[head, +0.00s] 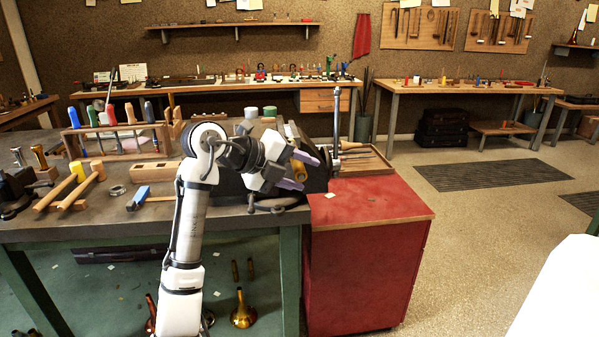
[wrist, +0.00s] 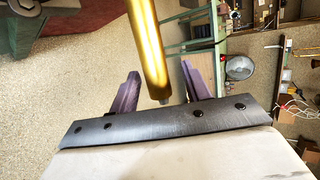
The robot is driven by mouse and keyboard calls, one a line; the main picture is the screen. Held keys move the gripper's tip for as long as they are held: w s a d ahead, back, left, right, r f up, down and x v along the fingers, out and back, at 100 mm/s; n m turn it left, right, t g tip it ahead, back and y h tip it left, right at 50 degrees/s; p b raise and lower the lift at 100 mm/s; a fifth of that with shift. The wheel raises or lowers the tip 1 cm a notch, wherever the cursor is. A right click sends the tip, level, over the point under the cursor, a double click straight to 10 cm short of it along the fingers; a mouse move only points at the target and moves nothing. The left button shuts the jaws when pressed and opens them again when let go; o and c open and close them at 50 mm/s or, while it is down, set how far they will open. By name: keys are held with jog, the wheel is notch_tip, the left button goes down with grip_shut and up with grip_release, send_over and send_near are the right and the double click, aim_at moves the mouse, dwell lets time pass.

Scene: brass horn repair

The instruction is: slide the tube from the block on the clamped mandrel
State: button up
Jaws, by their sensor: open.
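A brass tube (wrist: 148,45) runs down the wrist view from the top edge into the gap between my fingers. A short, narrower greyish stub shows at its near end; I cannot tell whether it is the mandrel's tip. My gripper (wrist: 161,80) is open, with one purple finger on each side of the tube. In the head view my gripper (head: 311,174) is at the right end of the green-legged bench.
A grey upright post (head: 337,115) rises behind my gripper. Mallets (head: 80,187) and a tool rack (head: 115,140) occupy the left.

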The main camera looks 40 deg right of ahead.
jog(key=shift+a, duration=0.1)
jog(key=b+v, duration=0.2)
jog(key=v, duration=1.1)
jog(key=shift+a+r, duration=0.2)
jog(key=shift+r, duration=0.05)
